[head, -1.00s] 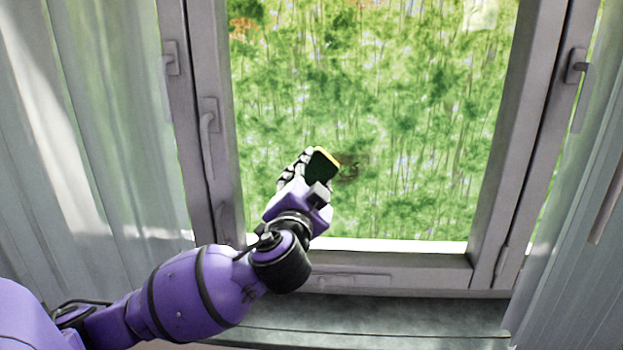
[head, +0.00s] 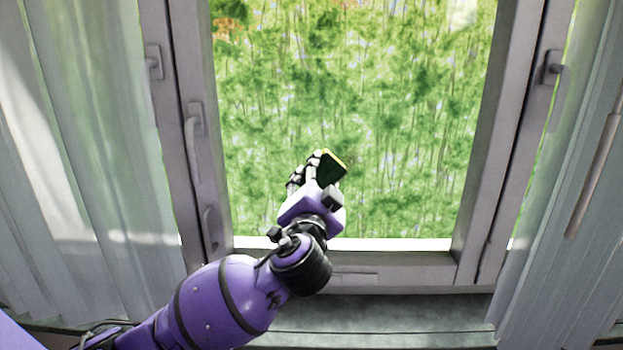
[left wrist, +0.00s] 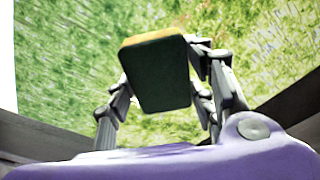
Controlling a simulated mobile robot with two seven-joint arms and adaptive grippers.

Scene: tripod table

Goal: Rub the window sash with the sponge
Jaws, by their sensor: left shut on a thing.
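My left gripper (head: 318,170) is shut on a sponge (head: 331,168), dark green with a yellow edge. In the left wrist view the sponge (left wrist: 156,76) sits between the two fingers of the gripper (left wrist: 165,85), tilted. The window sash (head: 190,130) is a grey frame around a pane with green foliage behind it. The gripper and sponge show in front of the lower middle of the pane; I cannot tell whether the sponge touches the glass. My right gripper is not in view.
A window handle (head: 193,145) sticks out on the left side of the frame, and another handle (head: 553,72) on the right. Pale curtains hang at the left (head: 85,150) and right (head: 570,180). A grey sill (head: 400,312) runs below the window.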

